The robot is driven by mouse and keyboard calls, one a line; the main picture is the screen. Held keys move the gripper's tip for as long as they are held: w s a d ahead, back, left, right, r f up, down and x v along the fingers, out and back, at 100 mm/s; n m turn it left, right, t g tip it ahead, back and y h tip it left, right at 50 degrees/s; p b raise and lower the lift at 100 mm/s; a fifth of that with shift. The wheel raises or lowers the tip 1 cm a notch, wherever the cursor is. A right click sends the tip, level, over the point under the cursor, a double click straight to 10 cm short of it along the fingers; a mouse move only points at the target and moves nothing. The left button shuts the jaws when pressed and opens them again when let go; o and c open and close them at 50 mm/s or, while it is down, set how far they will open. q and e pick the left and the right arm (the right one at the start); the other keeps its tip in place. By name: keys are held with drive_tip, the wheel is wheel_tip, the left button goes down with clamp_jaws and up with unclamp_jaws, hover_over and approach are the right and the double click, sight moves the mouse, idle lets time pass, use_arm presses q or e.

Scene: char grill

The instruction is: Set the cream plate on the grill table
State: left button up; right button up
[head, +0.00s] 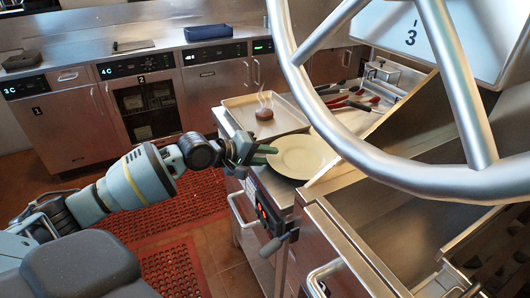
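The cream plate (304,157) is round and empty. It lies level at the near left end of the steel grill table (285,194), and I cannot tell if it rests on the top or is just above it. My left gripper (266,154) is at the plate's left rim, its green fingers pointing right, one reaching the rim. Whether the fingers are shut on the rim or slightly apart is too small to tell. My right gripper is not in view.
A metal tray (235,104) with a steaming brown item (264,114) sits just behind the plate. Red-handled utensils (352,103) lie further right. A large grey tubular ring (375,172) crosses the right foreground. Steel counters with a blue bin (208,32) line the back.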

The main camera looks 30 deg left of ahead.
use_arm(q)
drive_tip(key=shift+r, duration=0.25)
drive_tip(key=p+v, duration=0.1)
drive_tip(key=v, duration=1.1)
drive_tip(key=shift+f, duration=0.1)
drive_tip(key=shift+f, duration=0.1)
